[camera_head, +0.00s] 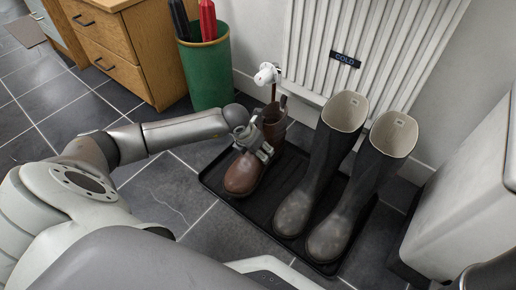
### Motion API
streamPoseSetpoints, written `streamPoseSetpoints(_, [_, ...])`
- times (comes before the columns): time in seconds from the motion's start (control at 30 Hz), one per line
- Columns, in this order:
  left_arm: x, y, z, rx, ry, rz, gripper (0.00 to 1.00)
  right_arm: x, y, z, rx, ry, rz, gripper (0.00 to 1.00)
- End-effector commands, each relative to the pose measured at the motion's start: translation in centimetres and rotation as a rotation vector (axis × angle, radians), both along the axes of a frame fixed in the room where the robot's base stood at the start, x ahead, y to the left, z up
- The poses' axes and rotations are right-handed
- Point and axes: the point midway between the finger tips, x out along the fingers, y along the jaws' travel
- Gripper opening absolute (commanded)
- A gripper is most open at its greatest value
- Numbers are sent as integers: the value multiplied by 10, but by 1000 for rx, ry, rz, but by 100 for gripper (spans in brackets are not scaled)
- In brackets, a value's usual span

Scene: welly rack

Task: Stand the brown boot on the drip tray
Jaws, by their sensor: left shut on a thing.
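The brown boot (243,174) is upright at the left end of the black drip tray (259,215), toe toward the front. It appears to stand on the tray, but its sole is too small to tell whether it touches. My left gripper (262,150) is shut on the boot at its ankle and shaft, and hides part of it. My right gripper is not in view.
A pair of tall dark wellies (322,172) with pale linings stands on the tray's right part. A white radiator (345,60) is behind. A green bin (207,75) with umbrellas and a wooden drawer unit (125,45) stand back left. A pale box (465,190) is at right.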

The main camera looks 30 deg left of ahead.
Motion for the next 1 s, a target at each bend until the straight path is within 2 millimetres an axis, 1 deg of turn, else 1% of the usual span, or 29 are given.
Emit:
streamPoseSetpoints(0.2, [1, -1, -27, -1, -3, 0, 2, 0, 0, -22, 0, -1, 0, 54])
streamPoseSetpoints(0.27, [1, 0, -33, -1, -3, 0, 2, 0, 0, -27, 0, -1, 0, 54])
streamPoseSetpoints(0.57, [1, 0, -33, -1, -3, 0, 2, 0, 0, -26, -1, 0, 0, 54])
streamPoseSetpoints(0.6, [0, 0, -34, -1, 1, 0, 70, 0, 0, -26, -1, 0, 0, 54])
streamPoseSetpoints(0.73, [0, 0, -34, -1, 0, 0, 87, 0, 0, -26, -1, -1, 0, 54])
streamPoseSetpoints(0.77, [0, 0, -34, -1, 0, 0, 89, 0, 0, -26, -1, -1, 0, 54])
streamPoseSetpoints(1.0, [0, 0, -34, -1, 0, 0, 89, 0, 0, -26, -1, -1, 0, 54])
